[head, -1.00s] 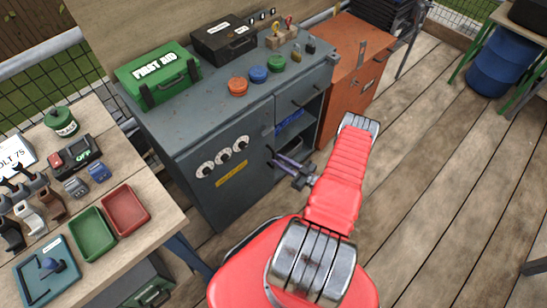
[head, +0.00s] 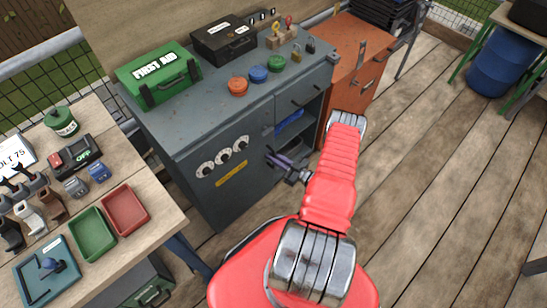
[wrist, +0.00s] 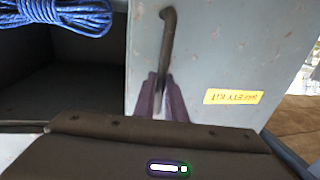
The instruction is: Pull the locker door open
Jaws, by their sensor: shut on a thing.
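The grey locker (head: 185,130) stands at the centre of the head view. Its door (head: 208,198) has three white dials and a yellow label (head: 232,173). In the wrist view the door (wrist: 225,55) shows its label (wrist: 232,97) upside down, reading SAFETY KIT. A dark bar handle (wrist: 168,30) runs along the door's edge near the open compartment. My gripper (head: 270,158) is at this edge in the head view. In the wrist view its purple fingers (wrist: 160,100) are shut on the handle's lower part. I cannot tell whether the door is ajar.
An open compartment holds blue rope (wrist: 65,14). A first aid case (head: 160,75), a black case (head: 225,40) and coloured buttons stand on top. An orange cabinet (head: 350,60) is behind right. A workbench (head: 150,235) stands left.

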